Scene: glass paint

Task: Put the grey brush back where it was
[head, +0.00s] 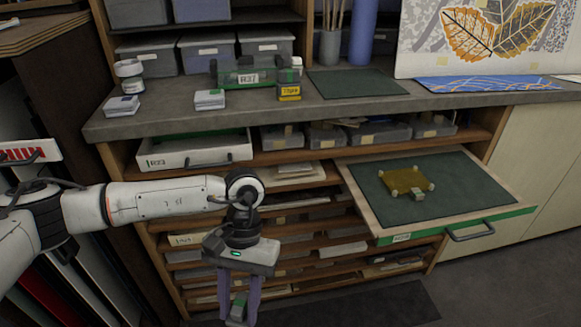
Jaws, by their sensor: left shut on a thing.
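My left gripper (238,290) is low in the head view, in front of the shelving, pointing down. Its two purplish fingers are shut on a small grey piece with some green (237,310). This looks like the grey brush, but its lower end is cut off by the picture edge. A pulled-out drawer (480,212) with a dark green mat stands to the right of the gripper. On its mat lies a yellow-brown square sheet (392,187) with small pale blocks at its corners, and a small grey block (417,195) at its front edge. My right gripper is not in view.
The counter (175,122) above holds a clear case (232,72), small boxes, a yellow-labelled block (289,91) and a bare dark green mat (355,83). A white tray (195,152) sits partly out at upper left. The drawer juts out; floor at right is free.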

